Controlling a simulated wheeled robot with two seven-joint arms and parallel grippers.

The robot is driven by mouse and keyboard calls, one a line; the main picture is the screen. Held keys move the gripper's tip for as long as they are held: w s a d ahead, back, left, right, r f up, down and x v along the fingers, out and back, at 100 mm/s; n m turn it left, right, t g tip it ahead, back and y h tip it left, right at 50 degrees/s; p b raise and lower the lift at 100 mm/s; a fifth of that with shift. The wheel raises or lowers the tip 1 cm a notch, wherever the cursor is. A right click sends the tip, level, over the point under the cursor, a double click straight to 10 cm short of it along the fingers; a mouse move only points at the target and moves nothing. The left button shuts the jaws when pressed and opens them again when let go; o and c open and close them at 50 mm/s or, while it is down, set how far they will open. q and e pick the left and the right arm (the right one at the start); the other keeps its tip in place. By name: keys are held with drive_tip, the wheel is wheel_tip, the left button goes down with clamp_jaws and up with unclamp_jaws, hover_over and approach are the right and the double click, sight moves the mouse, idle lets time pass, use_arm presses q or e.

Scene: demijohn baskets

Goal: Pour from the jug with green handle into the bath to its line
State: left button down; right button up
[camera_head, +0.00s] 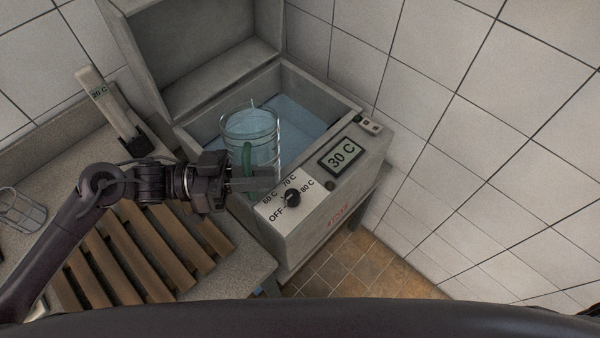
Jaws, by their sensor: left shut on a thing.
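The clear glass jug (263,126) with a green handle (247,160) is over the near-left part of the open bath (358,103). It looks close to upright, and I cannot tell its liquid level through the glass. My left gripper (254,179) comes in from the left and is shut on the green handle. Bluish water (300,113) shows inside the bath, beside and behind the jug. I cannot make out the bath's line. My right gripper is not in view.
The bath's lid (205,50) stands open behind it. The front panel has a knob (292,197) and a display (341,156) reading 30 C. A slatted wooden rack (130,262) lies on the counter at left.

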use_arm(q)
drive_tip(key=shift+r+p, duration=0.45)
drive_tip(key=shift+p, duration=0.05)
drive_tip(key=shift+r, duration=0.1)
idle(0.3)
drive_tip(key=shift+r+n+p, duration=0.15)
drive_tip(key=shift+n+p, duration=0.35)
drive_tip(key=shift+p, duration=0.25)
drive_tip(key=shift+w+r+n+p, duration=0.1)
drive_tip(key=shift+r+n+p, duration=0.2)
drive_tip(key=shift+p, duration=0.4)
idle(0.4)
drive_tip(key=shift+w+r+n+p, duration=0.15)
drive_tip(key=shift+n+p, duration=0.25)
drive_tip(key=shift+p, duration=0.3)
